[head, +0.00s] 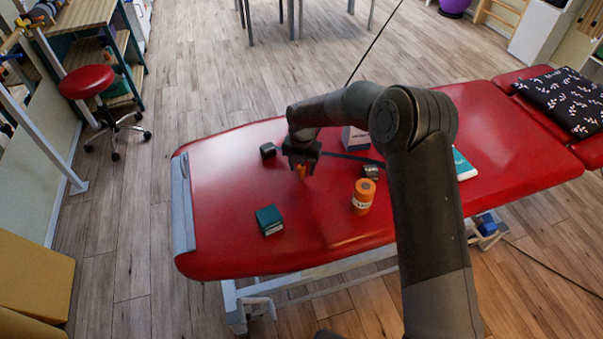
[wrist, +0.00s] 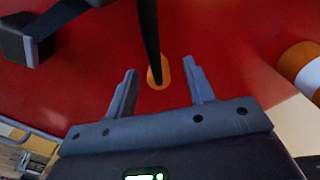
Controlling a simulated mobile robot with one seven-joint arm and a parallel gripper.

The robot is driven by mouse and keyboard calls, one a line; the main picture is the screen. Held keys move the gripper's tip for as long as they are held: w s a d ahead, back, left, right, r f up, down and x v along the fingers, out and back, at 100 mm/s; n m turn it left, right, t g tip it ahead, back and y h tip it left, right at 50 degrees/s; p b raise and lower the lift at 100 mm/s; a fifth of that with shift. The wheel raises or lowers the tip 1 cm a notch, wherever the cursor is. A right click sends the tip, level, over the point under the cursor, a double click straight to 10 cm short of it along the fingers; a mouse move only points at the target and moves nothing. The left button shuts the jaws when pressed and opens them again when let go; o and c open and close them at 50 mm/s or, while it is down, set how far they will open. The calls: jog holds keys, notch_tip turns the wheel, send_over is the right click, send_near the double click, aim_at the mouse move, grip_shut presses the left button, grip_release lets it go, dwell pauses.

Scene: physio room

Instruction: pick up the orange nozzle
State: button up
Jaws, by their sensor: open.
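The orange nozzle (wrist: 166,74) shows in the wrist view as a small orange oval against the red couch top, between and beyond my two fingertips. A thin dark bar crosses in front of it from the top edge and hides part of it. In the head view the orange nozzle (head: 301,172) shows just below my gripper (head: 303,158). My gripper's fingers (wrist: 161,66) are apart in the wrist view, with no visible contact with the nozzle. The exact height gap cannot be told.
The red treatment couch (head: 225,170) also bears an orange-and-white bottle (head: 363,197), a dark green box (head: 269,219), a small dark block (head: 268,150), another dark block (head: 371,171) and a grey box (head: 355,139). The couch's left part is clear.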

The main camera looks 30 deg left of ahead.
notch_tip(320, 180, down, 3)
jog(key=shift+a+r, duration=0.1)
grip_shut()
dwell(0.5)
